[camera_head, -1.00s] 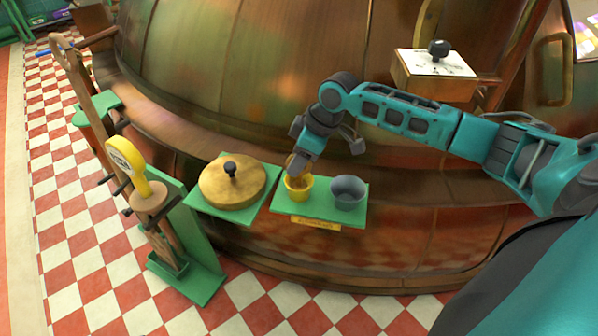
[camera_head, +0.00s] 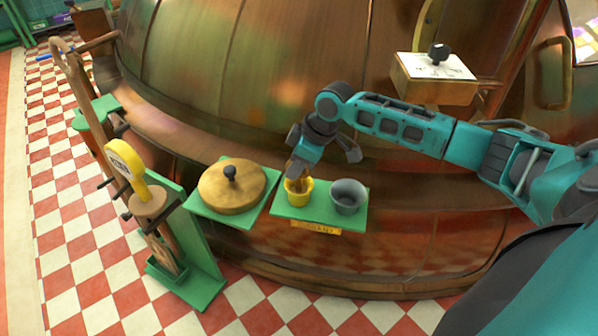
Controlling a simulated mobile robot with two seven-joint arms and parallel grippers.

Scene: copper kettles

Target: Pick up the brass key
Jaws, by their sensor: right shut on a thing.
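A small brass-brown piece (camera_head: 302,183), which looks like the brass key, shows at the mouth of a yellow cup (camera_head: 298,193). Its shape is mostly hidden by the fingers and the cup. My right gripper (camera_head: 296,174) points down over the yellow cup and is shut on this piece, with its tips at the cup's rim. My left gripper is not in view.
A grey cup (camera_head: 348,196) stands just right of the yellow cup on the same green shelf (camera_head: 320,213). The copper kettle wall (camera_head: 260,70) rises close behind. A wooden stand with a yellow gauge (camera_head: 125,162) is at left.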

